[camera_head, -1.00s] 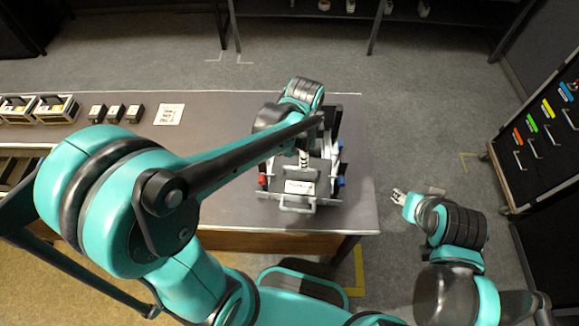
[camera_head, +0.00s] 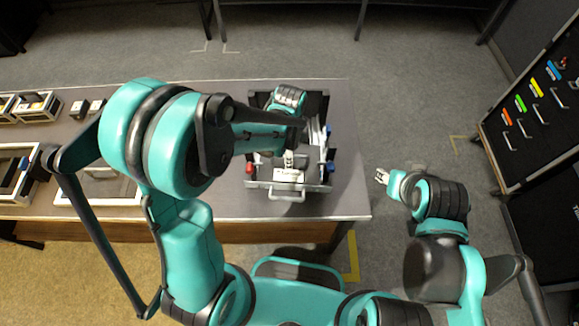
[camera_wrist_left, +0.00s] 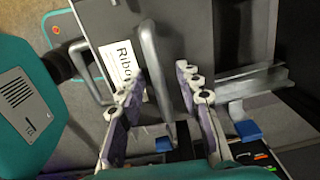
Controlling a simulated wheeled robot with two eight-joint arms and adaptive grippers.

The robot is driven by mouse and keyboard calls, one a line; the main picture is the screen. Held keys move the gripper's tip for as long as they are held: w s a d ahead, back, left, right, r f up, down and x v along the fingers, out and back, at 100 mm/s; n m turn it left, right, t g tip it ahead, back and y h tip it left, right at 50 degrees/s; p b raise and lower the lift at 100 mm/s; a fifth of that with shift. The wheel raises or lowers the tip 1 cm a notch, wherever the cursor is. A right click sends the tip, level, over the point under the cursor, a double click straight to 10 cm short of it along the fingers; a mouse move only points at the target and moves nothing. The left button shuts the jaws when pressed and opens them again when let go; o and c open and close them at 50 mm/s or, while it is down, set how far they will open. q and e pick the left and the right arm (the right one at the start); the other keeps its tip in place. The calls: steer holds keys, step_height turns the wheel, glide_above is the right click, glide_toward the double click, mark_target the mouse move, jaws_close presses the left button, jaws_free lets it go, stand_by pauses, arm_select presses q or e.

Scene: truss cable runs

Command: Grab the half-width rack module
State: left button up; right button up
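A dark grey module (camera_wrist_left: 180,22) with a white label reading "Ribo…" (camera_wrist_left: 122,68) and a grey bar handle (camera_wrist_left: 157,68) sits under my left gripper in the left wrist view. In the head view it sits in a frame near the table's right end, its label (camera_head: 289,175) facing front. My left gripper (camera_wrist_left: 160,105) is open, its fingers apart on either side of the handle's lower end. Whether they touch it is unclear. In the head view my left arm partly hides the module. My right gripper (camera_head: 382,177) is empty beyond the table's right edge, its small fingers seemingly apart.
The frame has a front handle (camera_head: 287,195) and blue (camera_head: 329,167) and red parts at its sides. Handled boxes (camera_head: 38,105) and trays stand on the table's left. A cabinet with coloured tabs (camera_head: 535,100) stands at right.

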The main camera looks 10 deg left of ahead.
arm_select(q)
jaws_close()
steer(key=shift+r, duration=0.1)
